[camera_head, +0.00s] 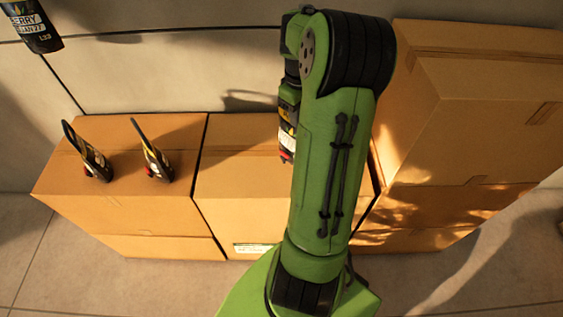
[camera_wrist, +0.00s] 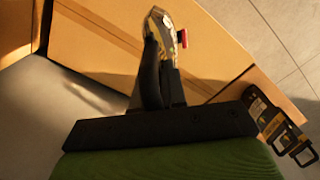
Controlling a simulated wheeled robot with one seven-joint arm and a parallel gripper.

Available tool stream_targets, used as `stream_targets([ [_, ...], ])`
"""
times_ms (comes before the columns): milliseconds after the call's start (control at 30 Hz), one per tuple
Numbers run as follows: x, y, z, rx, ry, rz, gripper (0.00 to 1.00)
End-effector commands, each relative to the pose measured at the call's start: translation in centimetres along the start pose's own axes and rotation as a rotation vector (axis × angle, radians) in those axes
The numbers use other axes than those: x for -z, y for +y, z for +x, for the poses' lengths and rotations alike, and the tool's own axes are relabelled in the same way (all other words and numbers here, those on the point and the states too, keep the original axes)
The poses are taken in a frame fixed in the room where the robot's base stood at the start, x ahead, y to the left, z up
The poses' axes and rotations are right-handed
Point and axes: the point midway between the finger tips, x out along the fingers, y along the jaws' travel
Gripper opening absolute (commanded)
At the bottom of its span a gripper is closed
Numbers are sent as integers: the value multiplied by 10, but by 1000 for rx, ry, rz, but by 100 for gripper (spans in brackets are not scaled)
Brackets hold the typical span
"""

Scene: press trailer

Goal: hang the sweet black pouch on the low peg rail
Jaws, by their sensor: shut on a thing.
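My gripper (camera_wrist: 160,88) is shut on a dark pouch (camera_wrist: 163,32) with a yellow and black label and a red part on one side. In the head view the held pouch (camera_head: 287,130) shows beside my green arm, over the middle carton, partly hidden by the arm. Its label is too small to read, so I cannot tell its flavour. Two similar black items with loops, a left one (camera_head: 95,163) and a right one (camera_head: 156,163), stand on the left carton. They also show at the right of the wrist view (camera_wrist: 275,125). No peg rail can be made out.
A black labelled pouch (camera_head: 33,28) hangs at the top left, its upper part cut off. The left carton (camera_head: 130,207) and middle carton (camera_head: 230,198) stand side by side against a pale wall. Taller stacked cartons (camera_head: 470,120) rise close on the right. The floor in front is clear.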

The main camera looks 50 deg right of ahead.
Motion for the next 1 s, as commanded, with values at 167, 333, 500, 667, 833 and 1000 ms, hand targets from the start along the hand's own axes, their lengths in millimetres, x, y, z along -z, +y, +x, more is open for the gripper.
stream_targets([
  [167,-8,10,-10,1,3,2,0],
  [333,-8,10,-10,1,3,1,0],
  [500,-8,9,3,3,2,1,0],
  [667,-8,9,34,4,2,2,0],
  [833,-8,9,54,3,3,1,0],
  [1000,-8,9,82,3,2,2,0],
])
